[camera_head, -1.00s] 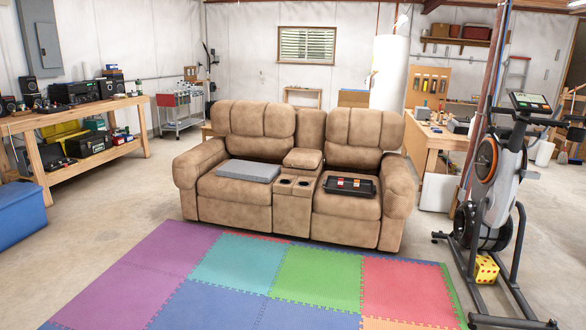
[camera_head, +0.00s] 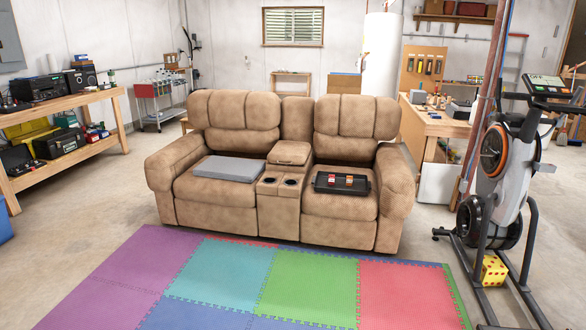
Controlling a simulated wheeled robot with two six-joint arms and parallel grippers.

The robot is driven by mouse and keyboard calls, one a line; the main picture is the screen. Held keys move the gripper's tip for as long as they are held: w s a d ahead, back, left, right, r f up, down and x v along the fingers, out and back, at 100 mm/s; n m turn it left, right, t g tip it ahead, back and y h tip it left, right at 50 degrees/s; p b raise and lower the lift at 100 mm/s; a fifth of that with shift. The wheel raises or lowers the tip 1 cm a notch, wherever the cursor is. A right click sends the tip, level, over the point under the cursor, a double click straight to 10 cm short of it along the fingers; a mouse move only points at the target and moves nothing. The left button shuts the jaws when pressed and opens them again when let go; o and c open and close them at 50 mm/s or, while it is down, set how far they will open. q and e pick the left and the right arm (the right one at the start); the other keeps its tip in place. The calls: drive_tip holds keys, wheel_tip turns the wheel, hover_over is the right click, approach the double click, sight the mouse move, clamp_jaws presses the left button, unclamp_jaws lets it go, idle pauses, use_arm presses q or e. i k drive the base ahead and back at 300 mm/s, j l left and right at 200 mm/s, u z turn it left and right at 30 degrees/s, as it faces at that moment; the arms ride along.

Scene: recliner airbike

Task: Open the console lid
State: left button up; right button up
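A tan reclining loveseat (camera_head: 235,212) stands in the middle of the room, facing me. Its centre console (camera_head: 278,215) sits between the two seats and has two dark cup holders (camera_head: 279,181). The padded console lid (camera_head: 289,153) lies behind the cup holders and looks closed. A grey flat box (camera_head: 228,168) lies on the left seat. A black tray (camera_head: 342,183) with a few small coloured items lies on the right seat. Neither of my grippers shows in this view.
Coloured foam mats (camera_head: 260,280) cover the floor in front of the loveseat. An exercise machine (camera_head: 500,175) stands at the right, with a yellow box (camera_head: 493,270) at its base. A wooden workbench (camera_head: 75,110) runs along the left, and another wooden bench (camera_head: 435,128) stands behind the loveseat's right side.

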sight(284, 152)
drive_tip(key=i, duration=3.5)
drive_tip(key=i+j+z, duration=0.15)
drive_tip(key=i, duration=0.3)
drive_tip(key=i+z, duration=0.15)
drive_tip(key=i, duration=0.3)
drive_tip(key=i+j+z, duration=0.15)
drive_tip(key=i, duration=0.3)
drive_tip(key=j, duration=0.1)
